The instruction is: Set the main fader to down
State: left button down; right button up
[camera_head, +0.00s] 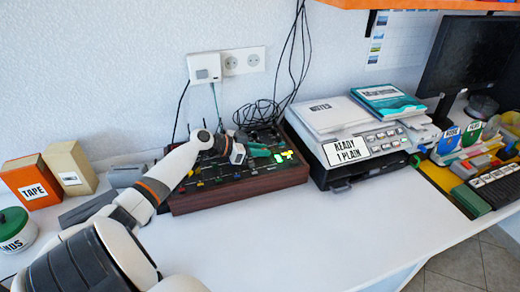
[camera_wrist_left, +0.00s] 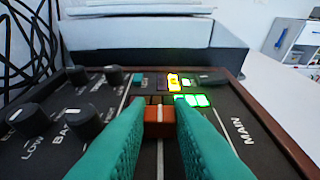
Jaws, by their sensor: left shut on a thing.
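The mixer (camera_head: 240,190) is a dark console with a wooden rim, standing on the white desk against the wall. My left gripper (camera_head: 262,152) reaches over it from the left, near the lit yellow and green indicators. In the left wrist view, its teal fingers (camera_wrist_left: 160,125) are shut on the orange-red main fader cap (camera_wrist_left: 160,115), one on each side. A pale slot line runs from the cap toward the camera. The word MAIN (camera_wrist_left: 237,130) is printed right of the fingers. The fingers hide part of the panel. My right gripper is not in view.
A printer (camera_head: 345,150) with a READY 1 PLAIN sign stands right of the mixer. Black cables (camera_head: 262,112) lie behind it. An orange TAPE box (camera_head: 30,185) is at the left. The desk front (camera_head: 330,230) is clear. Knobs (camera_wrist_left: 82,120) are left of the fader.

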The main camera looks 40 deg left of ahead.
aim_at(264, 164)
pick_arm(q)
jog(key=shift+s+d+p, duration=0.4)
jog(key=shift+s+d, duration=0.1)
jog(key=shift+d, duration=0.4)
jog(key=shift+s+d+p, duration=0.4)
jog(key=shift+s+d, duration=0.05)
jog(key=shift+d, duration=0.45)
jog(key=c, duration=1.3)
grip_release()
jog(key=v, duration=1.2)
jog(key=shift+a+b, duration=0.15)
jog(key=shift+b, duration=0.25)
jog(key=shift+w, duration=0.1)
